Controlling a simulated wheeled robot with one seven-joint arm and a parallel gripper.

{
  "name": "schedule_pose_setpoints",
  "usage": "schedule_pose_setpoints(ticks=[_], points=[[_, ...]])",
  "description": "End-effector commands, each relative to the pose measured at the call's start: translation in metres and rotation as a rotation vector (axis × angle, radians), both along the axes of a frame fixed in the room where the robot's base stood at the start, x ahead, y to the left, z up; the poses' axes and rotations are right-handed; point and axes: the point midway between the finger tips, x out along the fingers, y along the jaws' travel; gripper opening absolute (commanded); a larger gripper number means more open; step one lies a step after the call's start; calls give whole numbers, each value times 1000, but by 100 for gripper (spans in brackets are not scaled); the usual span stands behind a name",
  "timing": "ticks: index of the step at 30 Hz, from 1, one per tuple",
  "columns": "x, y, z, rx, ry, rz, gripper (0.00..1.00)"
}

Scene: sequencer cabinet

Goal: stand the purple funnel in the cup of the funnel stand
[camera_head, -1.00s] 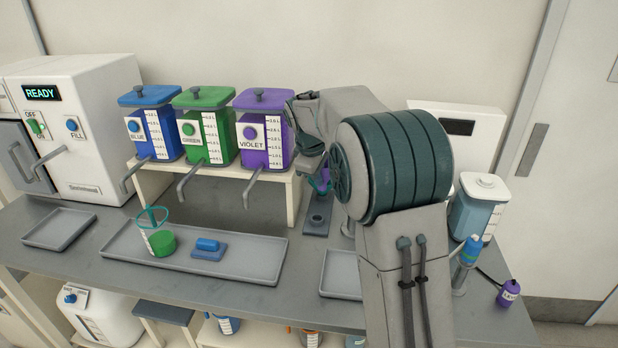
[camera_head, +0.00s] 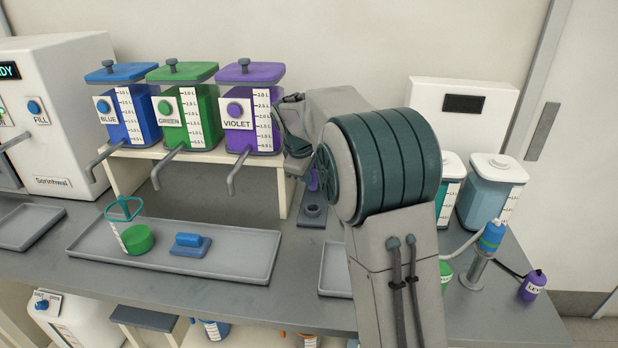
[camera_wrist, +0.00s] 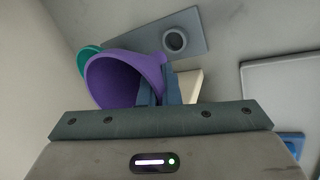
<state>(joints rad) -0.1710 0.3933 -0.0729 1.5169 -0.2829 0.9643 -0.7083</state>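The purple funnel (camera_wrist: 122,78) shows its wide open mouth in the wrist view. My gripper (camera_wrist: 160,84) has its two fingers close together at the funnel's right side and seems shut on its wall. In the head view only a sliver of the funnel (camera_head: 312,180) shows beside my arm, which hides my gripper. The funnel stand is a grey plate (camera_wrist: 198,22) with a round cup (camera_wrist: 175,40), beyond and right of the funnel in the wrist view. The cup (camera_head: 312,211) looks empty, and the funnel is apart from it.
A teal rim (camera_wrist: 87,58) shows behind the funnel in the wrist view. The violet dispenser (camera_head: 250,115) on its white shelf stands left of my arm. A blue-capped bottle on a post (camera_head: 490,238) stands right.

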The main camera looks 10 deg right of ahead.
Motion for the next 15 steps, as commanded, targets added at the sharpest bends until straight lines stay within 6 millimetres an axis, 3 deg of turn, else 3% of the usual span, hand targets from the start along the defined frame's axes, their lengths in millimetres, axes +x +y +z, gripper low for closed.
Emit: schedule_pose_setpoints(ticks=[15], points=[[0,-1,-36,0,1,-3,0]])
